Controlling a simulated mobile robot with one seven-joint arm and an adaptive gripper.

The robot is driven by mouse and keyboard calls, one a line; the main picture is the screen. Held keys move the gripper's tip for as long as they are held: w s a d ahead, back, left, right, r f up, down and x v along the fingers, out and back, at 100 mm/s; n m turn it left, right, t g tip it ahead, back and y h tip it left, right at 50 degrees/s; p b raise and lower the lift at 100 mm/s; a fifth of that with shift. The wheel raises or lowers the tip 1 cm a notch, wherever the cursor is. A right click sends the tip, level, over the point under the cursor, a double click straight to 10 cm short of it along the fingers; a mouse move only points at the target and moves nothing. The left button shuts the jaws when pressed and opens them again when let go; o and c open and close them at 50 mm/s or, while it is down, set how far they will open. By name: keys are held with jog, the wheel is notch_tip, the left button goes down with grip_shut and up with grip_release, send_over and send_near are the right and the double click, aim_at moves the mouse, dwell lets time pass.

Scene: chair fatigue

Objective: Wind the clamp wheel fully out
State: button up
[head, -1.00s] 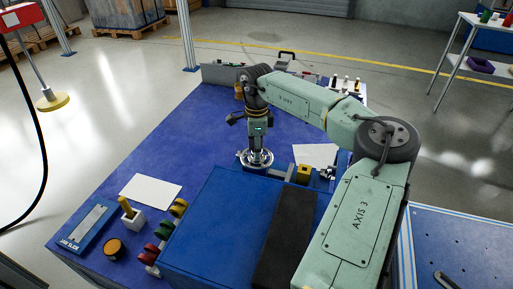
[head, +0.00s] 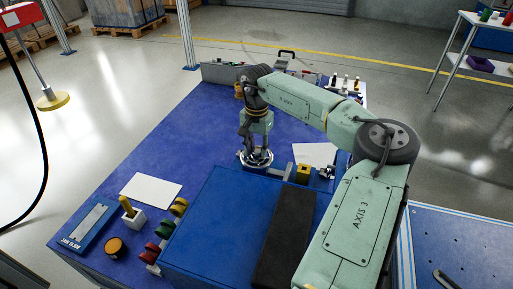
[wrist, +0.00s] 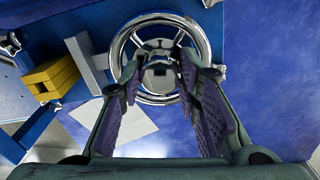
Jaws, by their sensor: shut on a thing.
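The clamp wheel (head: 244,160) is a shiny metal handwheel at the edge of the blue fixture box (head: 215,225). In the wrist view its round rim (wrist: 206,38) fills the upper middle. My gripper (wrist: 158,68) points down at it, its two purple-padded fingers on either side of the wheel's middle. It is shut on the wheel; the exact contact is partly hidden by the fingers. A grey bar (wrist: 84,62) and a yellow block (wrist: 48,80) stand beside the wheel.
White sheets (head: 150,190) lie on the blue table. A row of coloured knobs (head: 164,230) lines the box's left side. A yellow peg in a white block (head: 132,218) and an orange disc (head: 115,247) stand at front left.

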aim_at(256, 150)
jog(key=n, duration=0.5)
dwell(0.6)
jog(key=o, duration=1.1)
jog(key=shift+o, duration=0.2)
jog(key=shift+r, duration=0.1)
notch_tip(256, 150, up, 12)
